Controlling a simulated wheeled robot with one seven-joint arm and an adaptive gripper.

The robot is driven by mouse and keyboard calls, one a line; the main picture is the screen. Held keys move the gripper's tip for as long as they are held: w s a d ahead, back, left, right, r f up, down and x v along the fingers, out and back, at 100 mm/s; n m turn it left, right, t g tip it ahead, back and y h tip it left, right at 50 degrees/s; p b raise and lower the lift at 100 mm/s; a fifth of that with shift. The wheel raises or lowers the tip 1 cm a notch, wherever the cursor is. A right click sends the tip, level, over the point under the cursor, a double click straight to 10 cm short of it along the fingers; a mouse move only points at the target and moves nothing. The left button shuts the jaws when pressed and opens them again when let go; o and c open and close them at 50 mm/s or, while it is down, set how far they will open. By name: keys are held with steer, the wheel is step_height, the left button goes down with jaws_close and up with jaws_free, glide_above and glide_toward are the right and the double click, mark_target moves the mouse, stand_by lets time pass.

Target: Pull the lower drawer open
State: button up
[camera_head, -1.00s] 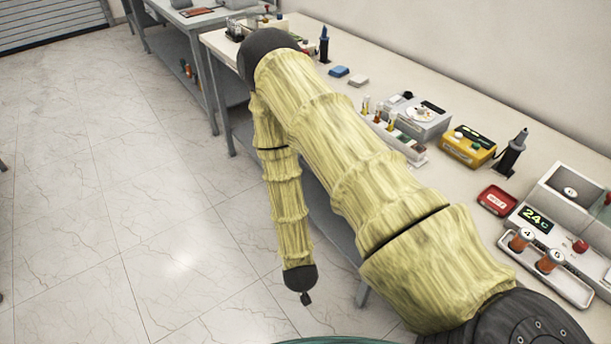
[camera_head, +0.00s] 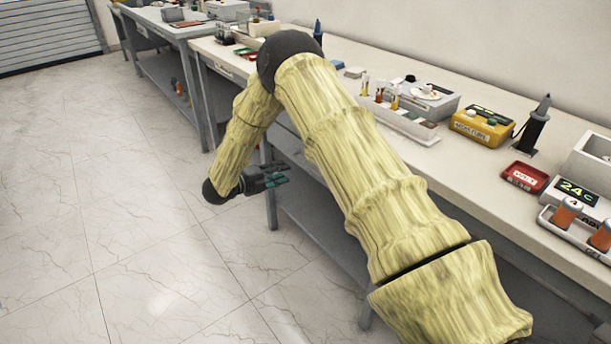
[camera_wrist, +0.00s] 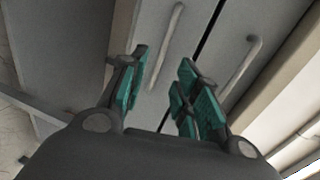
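My gripper (camera_head: 276,178) is open, its teal-padded fingers pointing towards the bench front in the head view. In the wrist view, my gripper (camera_wrist: 163,62) faces two grey drawer fronts split by a dark gap. The picture is turned, with floor at the left and a beige edge at the right. The lower drawer (camera_wrist: 143,22) appears to be the left one. Its bar handle (camera_wrist: 170,42) shows between the two fingertips; I cannot tell how far off it is. The upper drawer's handle (camera_wrist: 241,72) lies right of the right finger.
The workbench (camera_head: 455,165) runs along the right with instruments on top, including a yellow box (camera_head: 482,126) and a red tray (camera_head: 525,177). A grey lower shelf (camera_head: 315,215) sits under it. The tiled floor (camera_head: 120,215) at the left is clear.

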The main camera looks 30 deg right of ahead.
mark_target(304, 165)
steer(key=shift+m+g, duration=0.3)
steer(key=x, duration=1.1)
steer(key=shift+w+r, duration=0.1)
steer(key=shift+r, duration=0.15)
steer(key=shift+c, duration=0.5)
jaws_close()
